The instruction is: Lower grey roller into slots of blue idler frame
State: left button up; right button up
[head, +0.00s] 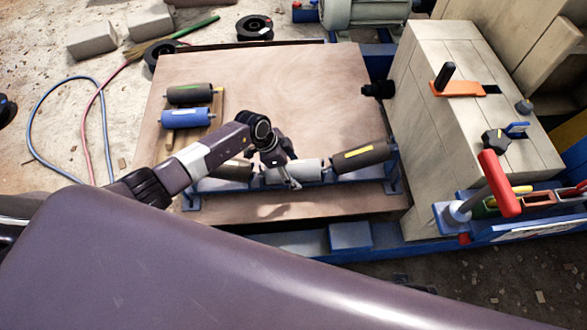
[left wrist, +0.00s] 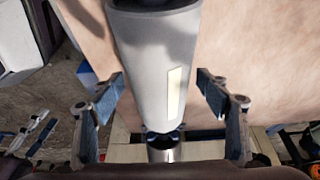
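The grey roller (head: 300,171) lies in the middle of the blue idler frame (head: 345,189), between two dark rollers. Whether its ends sit fully in the slots I cannot tell. My left gripper (head: 290,180) is over the grey roller and partly hides it. In the left wrist view the grey roller (left wrist: 155,65), with a pale label, runs between the two fingers of the left gripper (left wrist: 160,85). The fingers stand apart, with gaps visible beside the roller's lower part. One shaft end shows at the bottom. My right gripper is not in view.
A dark roller (head: 230,171) and another with a yellow label (head: 360,155) flank the grey one. Pale blocks and a red-handled lever (head: 499,184) stand right.

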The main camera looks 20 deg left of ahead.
pick_arm(q)
jog(key=shift+s+f, duration=0.15)
jog(key=shift+a, duration=0.1)
jog(key=v, duration=1.2)
